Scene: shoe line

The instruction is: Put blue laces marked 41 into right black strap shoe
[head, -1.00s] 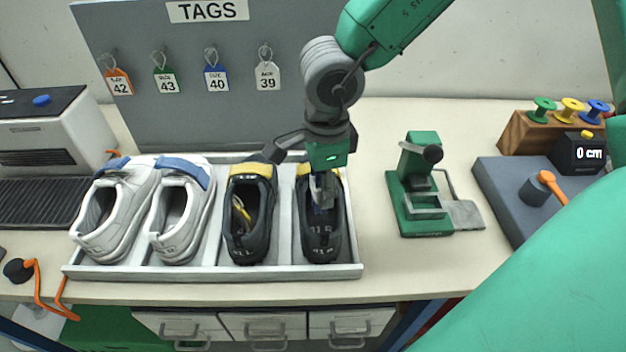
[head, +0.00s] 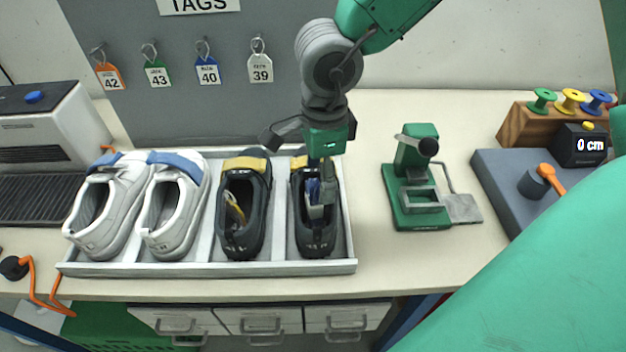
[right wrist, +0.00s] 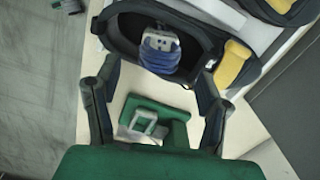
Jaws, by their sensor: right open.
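The right black strap shoe (head: 317,238) stands in the rightmost slot of the light grey tray (head: 205,269). Blue laces (head: 312,190) with a pale band sit inside its opening. In the right wrist view the blue laces (right wrist: 160,57) lie in the shoe's dark opening (right wrist: 123,32), their pale band toward the top; I cannot read its mark. My right gripper (head: 305,163) is above this shoe, its fingers spread. In the wrist view the open fingers (right wrist: 152,88) stand apart from the laces, with nothing between them. My left gripper is not in view.
The left black shoe (head: 243,243) holds yellow laces (head: 236,208). Two white shoes with blue straps (head: 180,166) fill the left slots. A green fixture (head: 417,190) stands right of the tray, before a wooden spool block (head: 520,127). Numbered tags (head: 208,71) hang behind.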

